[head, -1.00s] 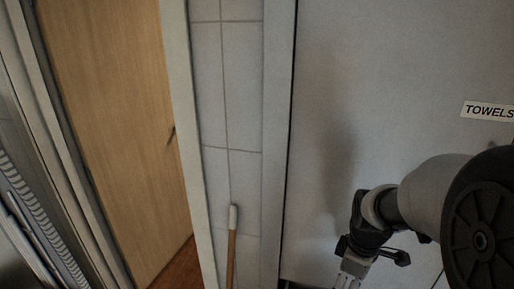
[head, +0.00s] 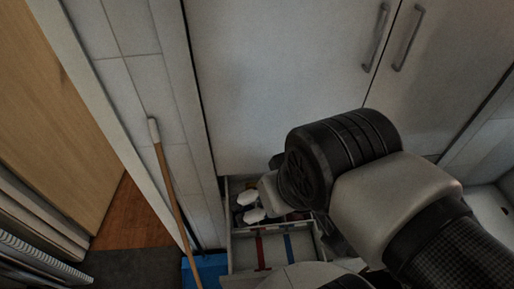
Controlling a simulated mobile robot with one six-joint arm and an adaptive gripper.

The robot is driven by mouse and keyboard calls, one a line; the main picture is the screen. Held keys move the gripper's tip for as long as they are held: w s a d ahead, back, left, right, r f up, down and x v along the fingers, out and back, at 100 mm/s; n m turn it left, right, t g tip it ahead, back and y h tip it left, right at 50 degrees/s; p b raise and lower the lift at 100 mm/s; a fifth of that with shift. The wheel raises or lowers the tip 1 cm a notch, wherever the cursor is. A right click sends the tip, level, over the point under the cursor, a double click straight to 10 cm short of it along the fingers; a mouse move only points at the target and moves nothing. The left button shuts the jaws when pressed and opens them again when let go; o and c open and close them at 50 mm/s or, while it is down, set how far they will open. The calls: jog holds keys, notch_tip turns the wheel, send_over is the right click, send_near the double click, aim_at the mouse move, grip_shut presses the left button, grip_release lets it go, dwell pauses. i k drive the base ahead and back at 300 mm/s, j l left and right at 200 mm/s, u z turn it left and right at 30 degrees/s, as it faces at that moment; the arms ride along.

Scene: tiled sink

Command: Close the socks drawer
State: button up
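An open drawer (head: 243,244) shows low in the head view, under the pale cabinet front. Several small things lie in its far part, among them white ones (head: 255,215). Red and blue strips show nearer. No socks label is readable, so I cannot tell whether this is the socks drawer. My arm's dark wrist is in front of the drawer's right side and hides much of it. Only dark parts of my gripper (head: 334,238) seem to show beside the wrist. Its fingertips are hidden, and I cannot tell if it touches the drawer.
Tall cabinet doors (head: 290,80) with grey handles (head: 376,38) stand behind my arm. A wooden stick (head: 170,190) with a white tip leans by the tiled wall (head: 130,80) at left. A blue thing (head: 208,268) lies on the floor left of the drawer. A wooden door (head: 45,120) is far left.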

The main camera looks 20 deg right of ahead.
aim_at(255, 253)
jog(key=k+l, duration=0.15)
jog(key=k, duration=0.2)
jog(key=k+l, duration=0.2)
jog(key=k, duration=0.15)
jog(key=k+j+z, duration=0.55)
jog(key=k+j, duration=0.2)
